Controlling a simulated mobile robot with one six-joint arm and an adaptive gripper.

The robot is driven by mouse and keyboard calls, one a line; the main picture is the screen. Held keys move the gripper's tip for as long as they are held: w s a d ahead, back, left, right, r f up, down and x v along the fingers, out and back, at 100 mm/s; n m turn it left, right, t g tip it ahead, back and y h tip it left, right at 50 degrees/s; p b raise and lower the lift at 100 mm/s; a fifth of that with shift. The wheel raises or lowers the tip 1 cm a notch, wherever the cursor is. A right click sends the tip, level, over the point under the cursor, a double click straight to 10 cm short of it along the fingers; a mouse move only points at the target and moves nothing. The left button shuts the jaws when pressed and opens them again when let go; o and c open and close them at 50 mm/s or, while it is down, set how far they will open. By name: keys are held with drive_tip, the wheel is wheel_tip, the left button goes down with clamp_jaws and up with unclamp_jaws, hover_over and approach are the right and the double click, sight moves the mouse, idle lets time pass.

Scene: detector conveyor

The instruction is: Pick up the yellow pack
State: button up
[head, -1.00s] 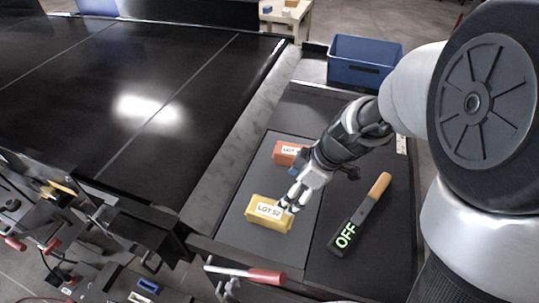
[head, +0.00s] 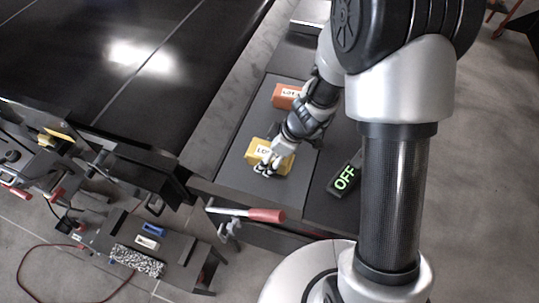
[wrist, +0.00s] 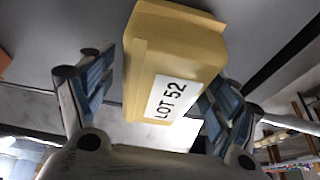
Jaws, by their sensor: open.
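The yellow pack (head: 283,163) lies on the grey mat at the near end of the side table, its white label partly hidden by my gripper in the head view. In the wrist view the yellow pack (wrist: 165,50) shows its "LOT 52" label and sits between the two fingers. My gripper (head: 266,168) is open, with its fingers at the near side of the pack. In the wrist view my gripper (wrist: 155,95) has one blue-padded finger on each side of the pack; the right finger is very close to it, and I cannot tell whether it touches.
An orange pack (head: 285,97) lies farther back on the grey mat (head: 238,172). A dark detector wand (head: 345,178) reading "OFF" lies to the right, partly behind my arm. A red-handled lever (head: 262,215) is at the front edge. The black conveyor (head: 130,90) is at the left.

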drive_tip(key=shift+a+f, duration=0.1)
drive_tip(key=shift+f, duration=0.2)
drive_tip(key=shift+c, duration=0.2)
drive_tip(key=c, duration=1.5)
drive_tip(key=shift+o, duration=0.2)
drive_tip(key=shift+r, duration=0.1)
